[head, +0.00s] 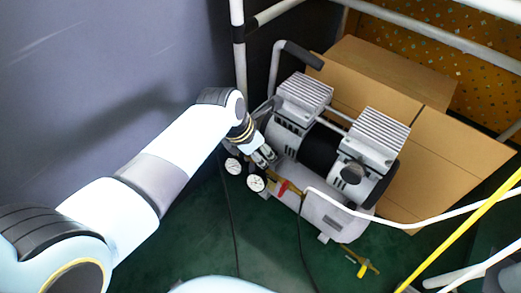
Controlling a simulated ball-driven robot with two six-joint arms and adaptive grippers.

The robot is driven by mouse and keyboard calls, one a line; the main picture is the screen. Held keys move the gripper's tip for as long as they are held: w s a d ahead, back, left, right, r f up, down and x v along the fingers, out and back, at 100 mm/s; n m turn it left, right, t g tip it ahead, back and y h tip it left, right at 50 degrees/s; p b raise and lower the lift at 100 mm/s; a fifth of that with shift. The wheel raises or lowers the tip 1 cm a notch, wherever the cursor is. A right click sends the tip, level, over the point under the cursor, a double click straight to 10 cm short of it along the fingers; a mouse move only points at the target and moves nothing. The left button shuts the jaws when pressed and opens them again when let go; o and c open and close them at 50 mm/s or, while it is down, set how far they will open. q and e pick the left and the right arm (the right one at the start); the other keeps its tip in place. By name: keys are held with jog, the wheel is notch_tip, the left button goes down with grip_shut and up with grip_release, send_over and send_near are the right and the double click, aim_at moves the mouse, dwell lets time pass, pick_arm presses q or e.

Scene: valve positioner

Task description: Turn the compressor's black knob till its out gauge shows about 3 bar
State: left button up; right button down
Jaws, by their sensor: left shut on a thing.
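The compressor (325,215) stands on the green floor, with two ribbed grey motor heads on top of its tank. Two round white gauges sit at its left front: one gauge (233,166) is farther left, the other gauge (255,183) is nearer. Their needles are too small to read. My left gripper (264,158) reaches in from the left and is shut at the compressor's left end, just above the gauges. The black knob is hidden by the gripper, so what it holds cannot be seen clearly. My right gripper is not in view.
A red-handled valve (287,188) sits right of the gauges. A white hose (375,214) and a yellow hose (450,239) cross at right. A cardboard box (450,150) stands behind. White frame pipes (239,50) rise beside my left arm. A yellow fitting (360,262) lies in front.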

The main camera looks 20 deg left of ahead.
pick_arm(q)
jog(key=shift+r+m+p, duration=0.1)
jog(key=shift+m+p, duration=0.2)
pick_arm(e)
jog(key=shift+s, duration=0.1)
pick_arm(q)
jog(key=m+g+p, duration=0.1)
jog(key=m, duration=0.1)
jog(key=m+h+p, duration=0.1)
jog(key=m+p, duration=0.1)
jog(key=m, duration=0.1)
jog(key=shift+w+g, duration=0.15)
jog(key=shift+g, duration=0.25)
jog(key=shift+a+m+h, duration=0.1)
jog(key=shift+m+h, duration=0.3)
jog(key=shift+m, duration=0.2)
jog(key=shift+m+g, duration=0.5)
jog(key=shift+m, duration=0.4)
jog(key=shift+m+g, duration=0.4)
jog(key=shift+m, duration=0.8)
jog(key=shift+m+g, duration=0.4)
jog(key=shift+m, duration=0.6)
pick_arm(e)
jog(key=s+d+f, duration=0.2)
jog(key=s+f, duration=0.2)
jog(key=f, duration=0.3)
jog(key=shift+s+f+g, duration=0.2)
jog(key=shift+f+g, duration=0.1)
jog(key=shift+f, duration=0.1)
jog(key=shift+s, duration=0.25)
